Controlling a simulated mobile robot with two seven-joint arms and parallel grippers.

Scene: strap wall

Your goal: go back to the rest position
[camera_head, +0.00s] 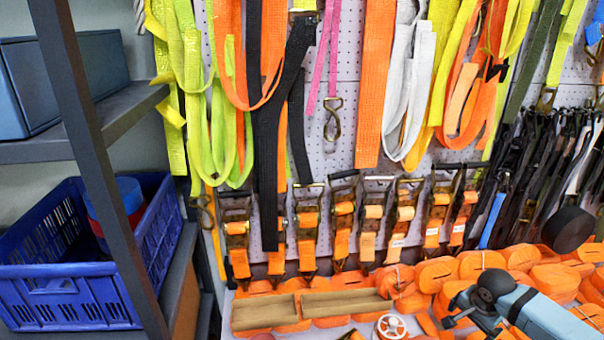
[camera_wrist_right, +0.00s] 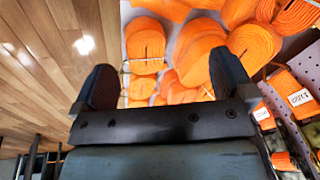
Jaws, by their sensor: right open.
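My right gripper (camera_head: 456,309) shows at the lower right of the head view, over the rolled orange straps (camera_head: 483,264). In the right wrist view my right gripper (camera_wrist_right: 163,82) has its two dark fingers wide apart with nothing between them. Orange strap rolls (camera_wrist_right: 196,52) lie beyond the fingers there; I cannot tell how far off they are. My left gripper is in neither view.
A pegboard wall (camera_head: 345,60) holds hanging straps and a row of ratchet buckles (camera_head: 343,215). A brown two-part tray (camera_head: 312,308) lies low at the middle. A grey shelf (camera_head: 95,122) with a blue crate (camera_head: 70,283) stands at left. Wooden floor (camera_wrist_right: 45,45) shows in the wrist view.

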